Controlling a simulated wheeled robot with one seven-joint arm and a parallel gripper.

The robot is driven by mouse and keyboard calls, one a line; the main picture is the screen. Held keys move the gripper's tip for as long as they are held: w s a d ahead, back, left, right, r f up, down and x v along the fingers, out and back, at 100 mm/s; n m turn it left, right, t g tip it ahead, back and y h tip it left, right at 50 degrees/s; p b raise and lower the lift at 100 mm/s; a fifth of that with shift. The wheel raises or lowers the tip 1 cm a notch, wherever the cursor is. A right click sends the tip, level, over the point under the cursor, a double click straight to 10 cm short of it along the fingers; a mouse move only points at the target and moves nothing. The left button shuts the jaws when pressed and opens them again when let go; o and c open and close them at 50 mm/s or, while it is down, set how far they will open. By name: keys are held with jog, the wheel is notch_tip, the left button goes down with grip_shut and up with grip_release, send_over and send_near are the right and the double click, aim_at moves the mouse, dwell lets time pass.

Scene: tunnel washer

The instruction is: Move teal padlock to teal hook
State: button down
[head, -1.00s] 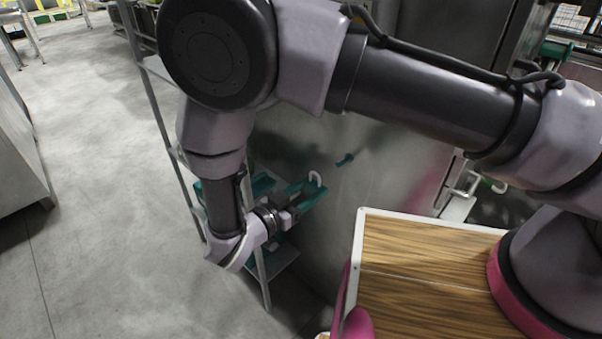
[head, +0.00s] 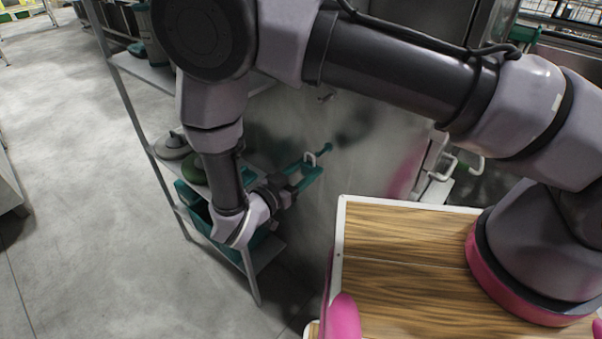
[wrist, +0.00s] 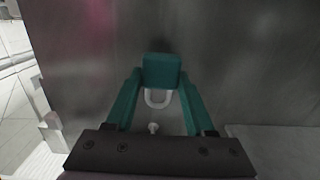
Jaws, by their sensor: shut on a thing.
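The teal padlock (wrist: 161,71) is held between the tips of my gripper (wrist: 160,83), whose fingers are also teal. Its pale shackle (wrist: 158,98) shows below the body in the wrist view. In the head view the shackle (head: 310,158) stands up above my gripper (head: 305,175). The padlock body is hard to tell from the fingers there. The teal hook (head: 325,148) sticks out of the grey metal wall, just right of and slightly above the shackle. I cannot tell whether shackle and hook touch. The hook is not clearly visible in the wrist view.
The metal wall (head: 375,140) stands close beyond my gripper. A shelf rack (head: 153,75) with bins and round items is at left, close to my forearm. White pipe handles (head: 440,168) are on the right. A wood-topped surface (head: 400,240) lies in front. Open floor is at left.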

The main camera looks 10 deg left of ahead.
jog(key=shift+f+x, duration=0.2)
jog(key=shift+x, duration=0.7)
jog(key=shift+f+x, duration=0.15)
jog(key=shift+x, duration=0.8)
jog(key=shift+f+x, duration=0.2)
jog(key=shift+x, duration=0.7)
jog(key=shift+c, duration=0.9)
grip_release()
